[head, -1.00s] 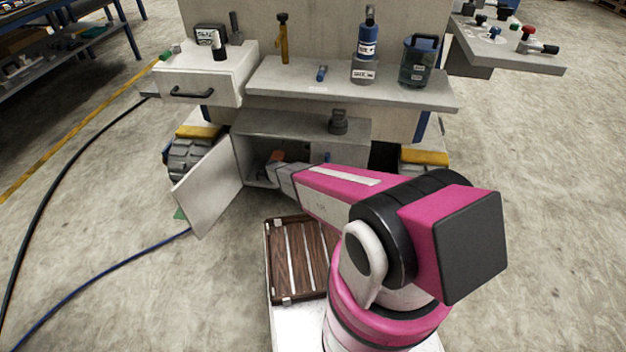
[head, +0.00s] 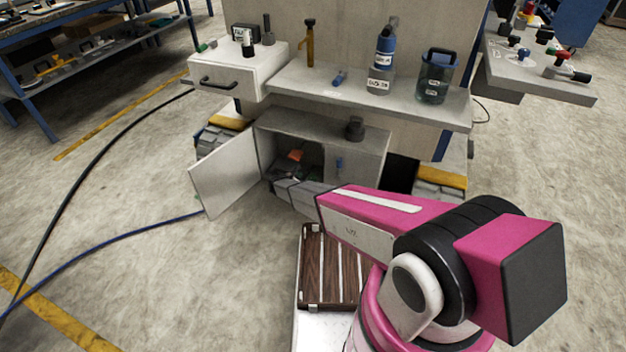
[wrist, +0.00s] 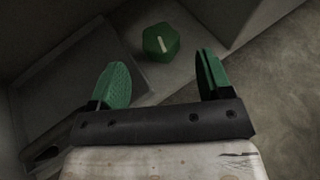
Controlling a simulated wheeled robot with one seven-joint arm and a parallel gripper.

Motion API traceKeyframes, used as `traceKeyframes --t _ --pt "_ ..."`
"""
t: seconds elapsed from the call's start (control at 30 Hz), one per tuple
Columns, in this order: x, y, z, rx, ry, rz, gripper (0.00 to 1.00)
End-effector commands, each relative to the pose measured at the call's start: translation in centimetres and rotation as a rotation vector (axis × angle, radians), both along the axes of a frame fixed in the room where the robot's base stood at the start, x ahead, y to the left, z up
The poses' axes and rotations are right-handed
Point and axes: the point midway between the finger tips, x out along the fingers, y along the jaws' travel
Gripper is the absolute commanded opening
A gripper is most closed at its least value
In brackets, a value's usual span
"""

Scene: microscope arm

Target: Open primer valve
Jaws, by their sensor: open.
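A green knob (wrist: 161,42) with a white line across its top is in the wrist view. I take it to be the primer valve, though no label shows. It sits on a grey surface near an edge. My gripper (wrist: 160,72) is open, with green pads on both fingers. The knob lies ahead of the gap between the fingertips, apart from both. In the head view my arm reaches toward the low grey cabinet (head: 330,121) with its door (head: 228,174) swung open to the left. An orange-red part (head: 296,155) shows inside; the green knob cannot be made out there.
Above the cabinet is a shelf (head: 445,108) with a blue-topped bottle (head: 381,65) and a dark canister (head: 434,78). A drawer unit (head: 235,78) is at upper left. A brown slatted crate (head: 312,265) lies below my arm. Open floor lies to the left.

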Motion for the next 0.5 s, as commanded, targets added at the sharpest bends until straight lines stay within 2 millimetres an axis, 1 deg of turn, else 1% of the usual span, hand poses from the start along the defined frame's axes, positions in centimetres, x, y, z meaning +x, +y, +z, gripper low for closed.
traceKeyframes --t 0.03,0.2,0.4,0.5 --pt "0.7 -0.7 -0.5 0.0 0.0 -0.002 0.72" --pt "2.4 -2.6 -1.6 0.001 0.0 -0.003 0.72" --pt "3.6 -4.0 -2.3 0.002 -0.001 -0.001 0.72" --pt "3.8 -4.3 -2.4 0.003 0.0 -0.001 0.72"
